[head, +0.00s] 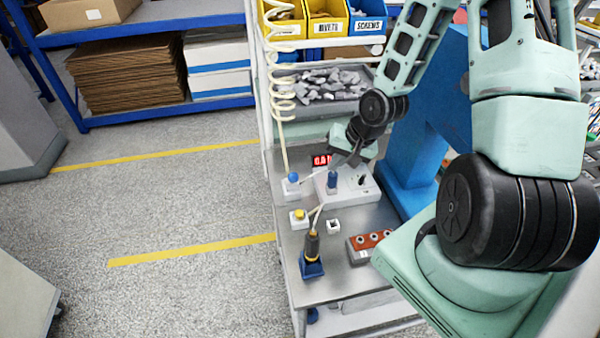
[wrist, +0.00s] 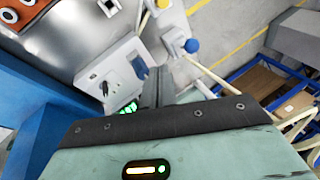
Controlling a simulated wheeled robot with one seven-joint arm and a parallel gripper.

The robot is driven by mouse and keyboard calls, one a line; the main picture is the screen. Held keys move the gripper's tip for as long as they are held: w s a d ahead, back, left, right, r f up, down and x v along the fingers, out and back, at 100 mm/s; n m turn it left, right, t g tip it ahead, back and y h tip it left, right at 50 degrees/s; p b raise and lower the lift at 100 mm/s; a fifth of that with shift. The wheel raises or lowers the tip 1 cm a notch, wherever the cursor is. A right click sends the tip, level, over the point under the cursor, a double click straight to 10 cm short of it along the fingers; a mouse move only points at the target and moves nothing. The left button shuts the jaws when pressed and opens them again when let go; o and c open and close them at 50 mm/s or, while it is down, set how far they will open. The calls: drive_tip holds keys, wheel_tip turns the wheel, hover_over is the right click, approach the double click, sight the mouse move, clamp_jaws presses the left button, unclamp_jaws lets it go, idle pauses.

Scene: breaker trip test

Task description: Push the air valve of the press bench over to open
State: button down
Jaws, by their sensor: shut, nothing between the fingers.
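A small white valve-like block with a blue ball knob (head: 293,177) stands at the bench's left edge; a pale coiled hose runs down to it. It also shows in the wrist view (wrist: 191,46). A white control box (head: 352,192) to its right carries a blue upright piece (head: 332,180) and a black knob (head: 362,180). The frames do not settle which blue part is the air valve, nor its position. My gripper (head: 337,161) is shut and empty, over the control box's back edge. In the wrist view its fingers (wrist: 158,74) lie beside the blue piece; contact is unclear.
A yellow button (head: 299,215), a dark-handled tool in a blue holder (head: 312,250) and a red-topped block (head: 370,243) stand nearer on the bench. A blue press frame (head: 415,150) rises at right. A tray of grey parts (head: 320,88) lies behind. Floor left is clear.

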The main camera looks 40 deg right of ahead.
sight(292, 180)
drive_tip(key=w+a+f+b, duration=0.3)
drive_tip(key=w+f+b, duration=0.4)
drive_tip(key=b, duration=0.4)
drive_tip(key=shift+a+f, duration=0.4)
drive_tip(key=shift+f, duration=0.45)
drive_tip(key=shift+w+r+p, duration=0.15)
drive_tip(key=shift+p, duration=0.2)
drive_tip(key=g+p, duration=0.1)
drive_tip(key=p, duration=0.2)
drive_tip(key=shift+w+d+r, duration=0.1)
drive_tip(key=shift+w+d, duration=0.05)
drive_tip(key=shift+w, duration=0.05)
drive_tip(key=shift+w+d+r+m+g+y+p, duration=0.1)
drive_tip(key=shift+w+m+g+y+p, duration=0.2)
drive_tip(key=shift+p, duration=0.85)
drive_tip(key=shift+r+g+y+p, duration=0.1)
drive_tip(key=shift+g+p, duration=0.3)
drive_tip(key=shift+p, duration=0.75)
